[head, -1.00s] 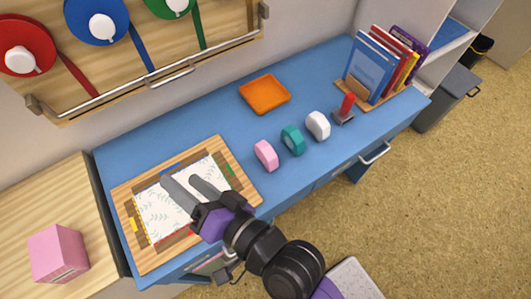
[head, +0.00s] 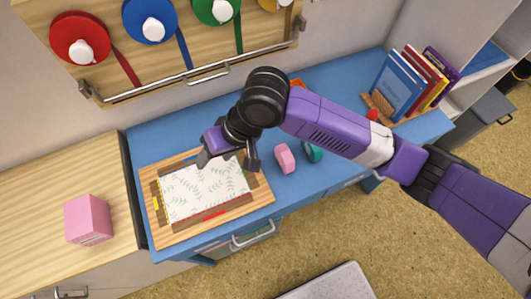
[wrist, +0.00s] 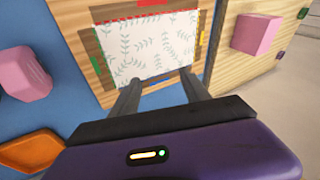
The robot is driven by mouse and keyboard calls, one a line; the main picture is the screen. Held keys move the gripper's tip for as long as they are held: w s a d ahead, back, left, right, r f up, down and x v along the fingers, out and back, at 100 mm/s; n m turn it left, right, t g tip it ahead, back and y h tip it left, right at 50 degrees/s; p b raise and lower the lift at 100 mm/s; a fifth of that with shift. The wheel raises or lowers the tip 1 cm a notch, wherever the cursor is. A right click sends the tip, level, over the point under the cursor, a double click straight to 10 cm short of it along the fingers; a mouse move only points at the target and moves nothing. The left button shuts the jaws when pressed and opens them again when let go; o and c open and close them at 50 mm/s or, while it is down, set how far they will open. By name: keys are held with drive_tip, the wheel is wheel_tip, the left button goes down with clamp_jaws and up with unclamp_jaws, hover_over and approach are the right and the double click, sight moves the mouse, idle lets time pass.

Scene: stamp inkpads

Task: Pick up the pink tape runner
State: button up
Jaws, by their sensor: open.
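The pink tape runner (head: 285,158) stands on the blue desk, just right of the wooden board, in the head view. In the wrist view the pink tape runner (wrist: 24,74) is at the left edge, well left of the fingers. My gripper (head: 228,160) is above the board's upper part, left of the pink tape runner and apart from it. In the wrist view my gripper (wrist: 160,78) has its two fingers spread, with nothing between them.
The wooden board (head: 165,236) holds a leaf-patterned sheet. A teal tape runner (head: 313,152) stands right of the pink one, partly behind my arm. An orange tray (wrist: 30,155) lies nearby. A pink box (head: 88,220) stands on the wooden cabinet at left. Books (head: 395,85) stand far right.

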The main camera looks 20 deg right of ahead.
sight(285, 157)
drive_tip(key=d+f+h, duration=0.1)
drive_tip(key=d, duration=0.4)
drive_tip(key=s+d+f+g+h, duration=0.1)
drive_tip(key=d+h, duration=0.1)
drive_tip(key=d, duration=0.4)
drive_tip(key=s+d+f+m+g+h, duration=0.1)
drive_tip(key=d+h, duration=0.1)
drive_tip(key=d, duration=0.4)
drive_tip(key=shift+s+p, duration=0.25)
drive_tip(key=shift+p, duration=0.15)
drive_tip(key=shift+d+f, duration=0.2)
drive_tip(key=shift+f, duration=0.65)
drive_tip(key=shift+w+d+f+p, duration=0.1)
drive_tip(key=shift+f+p, duration=0.2)
drive_tip(key=shift+f, duration=1.25)
drive_tip(key=shift+w+d+f+p, duration=0.1)
drive_tip(key=shift+f+p, duration=0.2)
drive_tip(key=shift+f, duration=1.2)
clamp_jaws()
